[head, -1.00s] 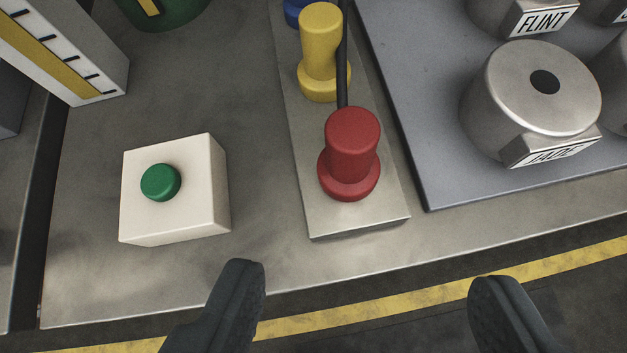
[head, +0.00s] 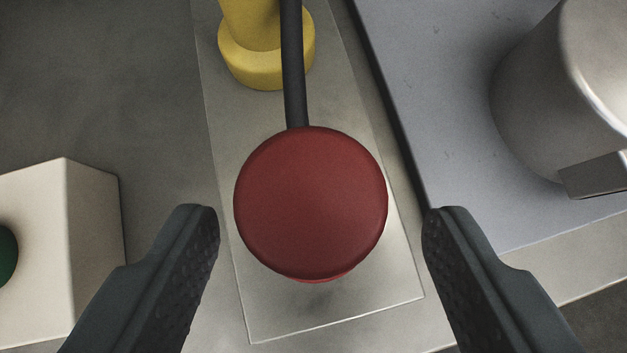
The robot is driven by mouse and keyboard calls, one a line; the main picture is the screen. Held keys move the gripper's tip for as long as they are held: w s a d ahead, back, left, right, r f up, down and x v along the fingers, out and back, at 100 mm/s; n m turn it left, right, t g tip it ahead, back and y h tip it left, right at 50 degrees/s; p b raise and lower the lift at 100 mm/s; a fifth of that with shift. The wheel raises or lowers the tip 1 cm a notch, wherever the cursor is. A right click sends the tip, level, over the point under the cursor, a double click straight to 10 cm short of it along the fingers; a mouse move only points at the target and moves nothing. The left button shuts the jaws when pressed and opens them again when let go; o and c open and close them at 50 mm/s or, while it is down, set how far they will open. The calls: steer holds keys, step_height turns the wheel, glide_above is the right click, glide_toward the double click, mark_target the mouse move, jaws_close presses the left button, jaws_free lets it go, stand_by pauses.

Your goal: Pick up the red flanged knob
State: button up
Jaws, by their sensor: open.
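The red flanged knob (head: 311,203) stands on a pale metal strip (head: 290,318) in the middle of the head view. I look almost straight down on its round top, which hides nearly all of its flange. My gripper (head: 320,215) is open and empty. One dark finger is on each side of the knob, with a gap on both sides, and neither finger appears to touch it.
A yellow flanged knob (head: 263,58) stands behind on the same strip. A dark rod (head: 293,70) runs back from the red knob past it. A white box (head: 75,240) with a green button (head: 6,254) is at left. A metal cylinder (head: 560,90) stands on a grey plate (head: 440,110) at right.

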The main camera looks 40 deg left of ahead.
steer(key=shift+x, duration=2.55)
steer(key=shift+s+a, duration=0.1)
steer(key=shift+s, duration=0.05)
steer(key=c, duration=1.3)
